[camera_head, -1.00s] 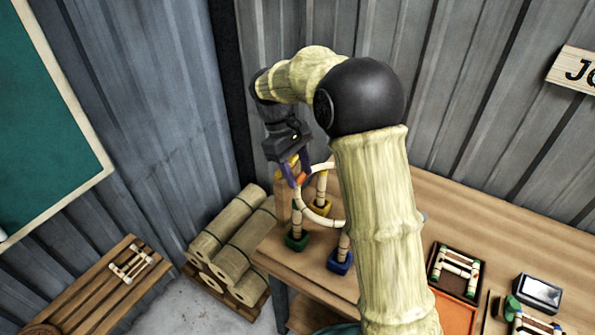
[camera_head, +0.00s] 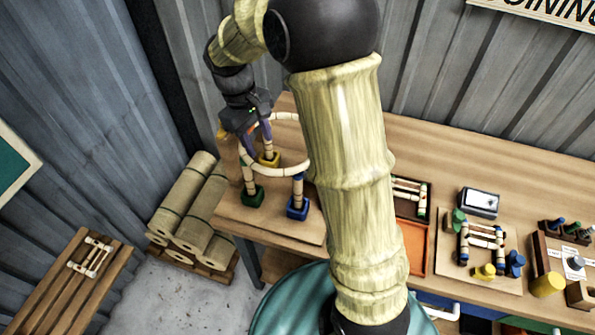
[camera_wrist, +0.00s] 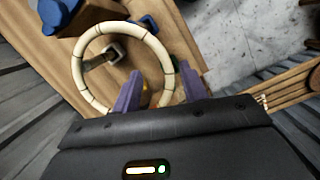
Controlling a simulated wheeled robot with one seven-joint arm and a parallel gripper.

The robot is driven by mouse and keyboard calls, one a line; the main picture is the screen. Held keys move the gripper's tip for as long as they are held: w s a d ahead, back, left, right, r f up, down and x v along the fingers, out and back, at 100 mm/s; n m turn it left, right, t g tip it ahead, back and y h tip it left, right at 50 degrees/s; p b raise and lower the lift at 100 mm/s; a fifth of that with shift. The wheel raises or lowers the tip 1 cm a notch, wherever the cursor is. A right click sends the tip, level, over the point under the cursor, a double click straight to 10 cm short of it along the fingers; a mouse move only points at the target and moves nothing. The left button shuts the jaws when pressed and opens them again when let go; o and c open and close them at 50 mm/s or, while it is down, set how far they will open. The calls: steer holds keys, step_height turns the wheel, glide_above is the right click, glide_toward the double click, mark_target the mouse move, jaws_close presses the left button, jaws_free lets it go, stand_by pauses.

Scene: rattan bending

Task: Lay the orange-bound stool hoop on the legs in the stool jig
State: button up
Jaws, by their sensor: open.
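The pale stool hoop (camera_head: 277,173) is at the tops of the stool legs in the head view, its right side hidden behind my arm. Contact with every leg cannot be told. The legs stand in a green foot block (camera_head: 253,196), a blue foot block (camera_head: 297,208) and a yellow foot block (camera_head: 268,160). My gripper (camera_head: 251,140) is at the hoop's left side, jaws open. In the wrist view, the hoop (camera_wrist: 80,75) passes between or just beyond the spread purple fingers (camera_wrist: 161,90). The orange binding is not clearly visible.
The wooden bench (camera_head: 445,150) carries a dark tray (camera_head: 425,208), an orange tray (camera_head: 414,250) and another small jointed frame (camera_head: 480,238) at the right. A slatted low table (camera_head: 70,290) is at the lower left.

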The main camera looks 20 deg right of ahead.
steer(key=s+d+f+m+t+y, duration=0.1)
steer(key=s+d+f+m+t, duration=0.2)
steer(key=s, duration=0.9)
steer(key=d+m+t, duration=0.1)
steer(key=d+m, duration=0.2)
steer(key=d, duration=0.1)
steer(key=shift+s+f+m+y, duration=0.2)
steer(key=shift+s+m+y, duration=0.2)
steer(key=shift+d+f, duration=0.1)
